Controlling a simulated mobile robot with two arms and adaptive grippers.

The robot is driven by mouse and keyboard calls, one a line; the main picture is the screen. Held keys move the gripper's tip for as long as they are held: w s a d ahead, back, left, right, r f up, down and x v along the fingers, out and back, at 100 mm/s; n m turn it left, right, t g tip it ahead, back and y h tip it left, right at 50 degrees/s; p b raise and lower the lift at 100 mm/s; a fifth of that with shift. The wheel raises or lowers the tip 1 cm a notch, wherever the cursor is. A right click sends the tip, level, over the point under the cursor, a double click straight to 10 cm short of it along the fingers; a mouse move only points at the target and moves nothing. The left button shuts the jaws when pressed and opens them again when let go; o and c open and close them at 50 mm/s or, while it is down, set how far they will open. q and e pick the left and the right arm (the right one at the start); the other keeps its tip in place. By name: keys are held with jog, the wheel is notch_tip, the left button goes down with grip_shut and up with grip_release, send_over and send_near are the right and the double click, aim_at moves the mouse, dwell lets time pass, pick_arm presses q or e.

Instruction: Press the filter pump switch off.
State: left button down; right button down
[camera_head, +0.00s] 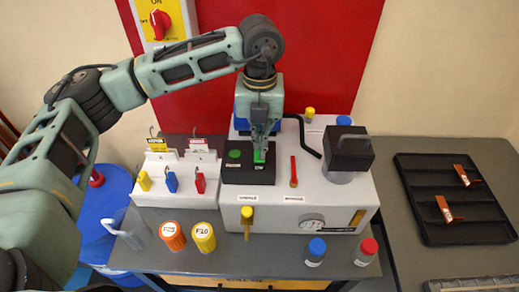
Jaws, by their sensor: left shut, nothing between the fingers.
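A black switch box (248,177) sits on the left part of the white machine. It carries a round green button (235,154) and, to its right, a bright green switch (259,156) with small labels below that I cannot read. My left gripper (260,156) points down with its fingers shut and empty, right over the bright green switch. The fingertips hide part of that switch, and I cannot tell whether they touch it or how it is set. My right gripper is not in view.
The white machine (275,217) has a gauge, a red lever (293,172) and a black-topped unit (348,152) close right of the box. A rack with coloured tags (171,183) stands left. Capped bottles stand in front. A black tray (460,205) lies right.

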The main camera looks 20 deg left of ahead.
pick_arm(q)
jog(key=shift+r+p, duration=1.3)
jog(key=shift+r, duration=1.8)
jog(key=shift+f, duration=0.1)
